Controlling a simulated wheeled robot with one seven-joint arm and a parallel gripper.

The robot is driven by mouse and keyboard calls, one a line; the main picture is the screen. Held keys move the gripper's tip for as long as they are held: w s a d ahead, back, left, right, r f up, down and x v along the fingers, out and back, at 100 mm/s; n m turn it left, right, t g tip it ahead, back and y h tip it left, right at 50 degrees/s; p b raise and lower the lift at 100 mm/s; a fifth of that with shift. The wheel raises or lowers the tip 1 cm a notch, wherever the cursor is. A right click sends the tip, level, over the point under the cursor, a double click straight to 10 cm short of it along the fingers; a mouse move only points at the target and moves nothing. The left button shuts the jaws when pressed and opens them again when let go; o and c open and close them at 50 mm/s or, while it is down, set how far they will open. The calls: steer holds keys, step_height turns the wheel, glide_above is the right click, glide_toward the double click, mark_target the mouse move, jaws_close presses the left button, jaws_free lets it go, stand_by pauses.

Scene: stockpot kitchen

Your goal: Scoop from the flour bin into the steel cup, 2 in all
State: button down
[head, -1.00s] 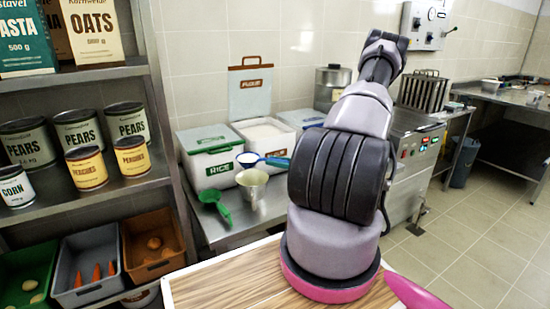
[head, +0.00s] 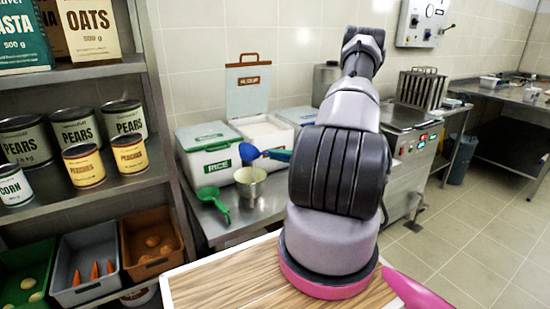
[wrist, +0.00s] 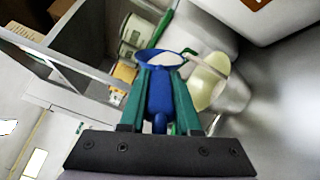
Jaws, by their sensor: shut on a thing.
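My gripper (wrist: 161,74) is shut on the handle of a blue scoop (wrist: 157,97). In the head view the scoop (head: 250,152) is tipped above the steel cup (head: 251,188), and my teal fingers show behind my arm. White flour shows in the scoop's bowl in the wrist view, and a pale streak runs from its lip towards the cup (wrist: 236,96). The cup stands upright on the steel counter; how full it is I cannot tell. The flour bin (head: 284,142) is open behind the scoop, with white flour inside and its lid (head: 248,98) raised against the wall.
A closed rice bin (head: 212,160) stands left of the flour bin. A green scoop (head: 213,200) lies left of the cup on the counter (head: 232,231). A shelf with cans (head: 84,165) and produce crates (head: 90,266) borders the left. A wooden board (head: 225,285) is in front.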

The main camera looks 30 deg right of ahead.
steer(key=shift+w+d+f+m, duration=0.3)
steer(key=shift+d+m, duration=0.1)
steer(key=shift+m, duration=0.95)
steer(key=shift+w+d+f+m, duration=0.15)
steer(key=shift+w+d+m, duration=0.2)
steer(key=shift+m, duration=0.95)
steer(key=shift+w+d+f+m, duration=0.3)
steer(key=shift+d+m, duration=0.1)
steer(key=shift+m, duration=0.95)
steer(key=shift+r, duration=0.1)
